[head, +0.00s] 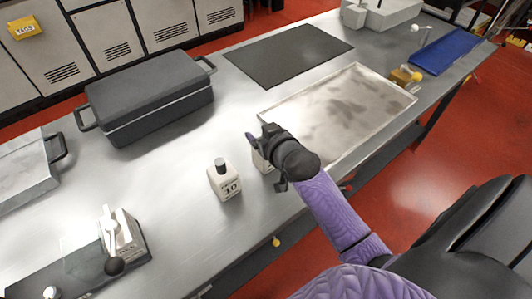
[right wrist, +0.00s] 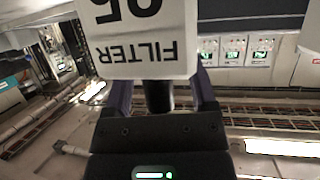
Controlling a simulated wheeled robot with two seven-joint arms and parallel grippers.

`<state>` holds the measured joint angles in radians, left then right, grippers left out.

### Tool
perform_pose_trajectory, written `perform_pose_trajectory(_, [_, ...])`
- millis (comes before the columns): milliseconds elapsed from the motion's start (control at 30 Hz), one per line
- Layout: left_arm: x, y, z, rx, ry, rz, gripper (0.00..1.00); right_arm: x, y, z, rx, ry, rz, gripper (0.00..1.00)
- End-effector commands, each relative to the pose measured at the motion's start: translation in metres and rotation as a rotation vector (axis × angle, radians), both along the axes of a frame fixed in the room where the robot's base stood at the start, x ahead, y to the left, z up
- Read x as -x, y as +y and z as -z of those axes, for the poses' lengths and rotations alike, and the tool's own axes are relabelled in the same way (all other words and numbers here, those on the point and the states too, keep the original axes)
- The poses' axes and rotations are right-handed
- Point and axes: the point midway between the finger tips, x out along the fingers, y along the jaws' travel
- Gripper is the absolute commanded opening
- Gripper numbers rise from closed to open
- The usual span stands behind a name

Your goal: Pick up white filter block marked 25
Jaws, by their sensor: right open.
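The white filter block (head: 259,161) is on the steel table, mostly hidden behind my right gripper (head: 263,146) in the head view. My right gripper (right wrist: 162,92) is open, with a purple finger near each side of the block. I cannot tell whether the fingers touch it. My left gripper is not in view.
A similar white block marked 10 (head: 226,182) with a black cap stands just left of my right gripper. A shallow metal tray (head: 386,112) lies to the right. A dark lidded case (head: 150,95) and a black mat (head: 288,52) are behind. Bare table lies between case and blocks.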

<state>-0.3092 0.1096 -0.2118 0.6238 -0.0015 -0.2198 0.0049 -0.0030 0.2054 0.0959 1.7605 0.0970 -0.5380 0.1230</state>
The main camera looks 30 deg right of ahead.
Motion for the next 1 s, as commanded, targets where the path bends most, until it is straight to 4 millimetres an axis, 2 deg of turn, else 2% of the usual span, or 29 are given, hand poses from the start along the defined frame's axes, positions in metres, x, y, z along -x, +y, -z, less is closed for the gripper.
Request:
perform_pose_trajectory(33, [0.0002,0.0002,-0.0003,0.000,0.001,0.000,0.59,0.0001,0.0000,-0.0004,0.000,0.000,0.000,0.67])
perform_pose_trajectory(300, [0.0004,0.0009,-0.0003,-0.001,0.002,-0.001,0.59,0.0003,0.0001,-0.0002,0.000,0.000,0.000,0.09])
perform_pose_trajectory(367, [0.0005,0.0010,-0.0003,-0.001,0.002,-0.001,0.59,0.0004,0.0001,-0.0003,0.000,0.000,0.000,0.00])
perform_pose_trajectory(1000, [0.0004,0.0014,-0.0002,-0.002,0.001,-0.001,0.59,0.0005,0.0001,0.0000,0.000,0.000,0.000,0.00])
